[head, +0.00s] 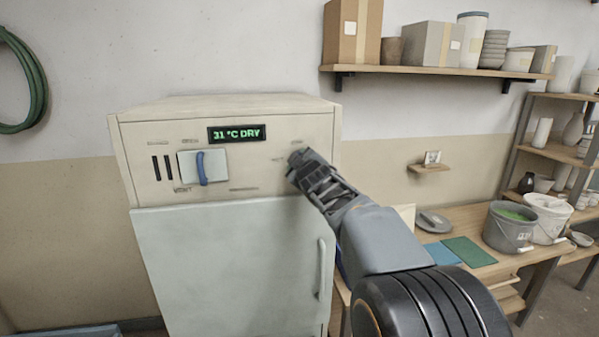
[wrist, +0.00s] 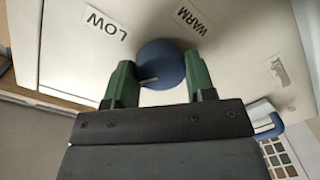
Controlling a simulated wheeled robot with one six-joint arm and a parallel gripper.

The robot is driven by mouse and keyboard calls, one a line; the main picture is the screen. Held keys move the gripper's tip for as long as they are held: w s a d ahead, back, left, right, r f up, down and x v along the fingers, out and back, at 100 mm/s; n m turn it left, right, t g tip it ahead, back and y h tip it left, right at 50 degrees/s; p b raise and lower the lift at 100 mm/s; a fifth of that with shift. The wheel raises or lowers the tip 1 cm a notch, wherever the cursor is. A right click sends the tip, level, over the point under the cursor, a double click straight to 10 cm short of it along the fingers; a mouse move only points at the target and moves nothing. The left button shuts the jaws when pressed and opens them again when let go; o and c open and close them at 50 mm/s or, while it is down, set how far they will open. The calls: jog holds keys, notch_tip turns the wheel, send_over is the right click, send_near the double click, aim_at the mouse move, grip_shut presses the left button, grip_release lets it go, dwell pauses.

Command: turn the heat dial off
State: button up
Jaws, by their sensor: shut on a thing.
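The heat dial (wrist: 160,58) is a round blue knob on the cream panel, with a short pale pointer line near its lower left edge in the wrist view. LOW (wrist: 106,26) and WARM (wrist: 191,19) labels are printed around it; a third label (wrist: 280,71) to the right is too blurred to read. My gripper (wrist: 158,68) has its green fingers on either side of the knob, shut on it. In the head view, my gripper (head: 298,164) reaches the right part of the cabinet's upper panel and hides the dial.
The cabinet (head: 240,245) has a display (head: 237,133) reading 31 °C DRY and a plate with a blue handle (head: 203,167) left of my gripper. Its door handle (head: 321,270) sticks out below. A wooden table (head: 475,285) with buckets stands to the right.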

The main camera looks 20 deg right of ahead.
jog(key=n+b, duration=0.2)
jog(key=n, duration=0.3)
jog(key=shift+n, duration=0.7)
jog(key=o, duration=0.9)
jog(key=shift+s, duration=0.1)
jog(key=s+a, duration=0.1)
jog(key=s, duration=0.3)
jog(key=s+a+p, duration=0.1)
jog(key=s, duration=0.4)
jog(key=s+a+r+p, duration=0.1)
jog(key=s, duration=0.3)
jog(key=shift+s, duration=0.15)
jog(key=shift+d+f+h, duration=0.15)
jog(key=shift+h, duration=0.15)
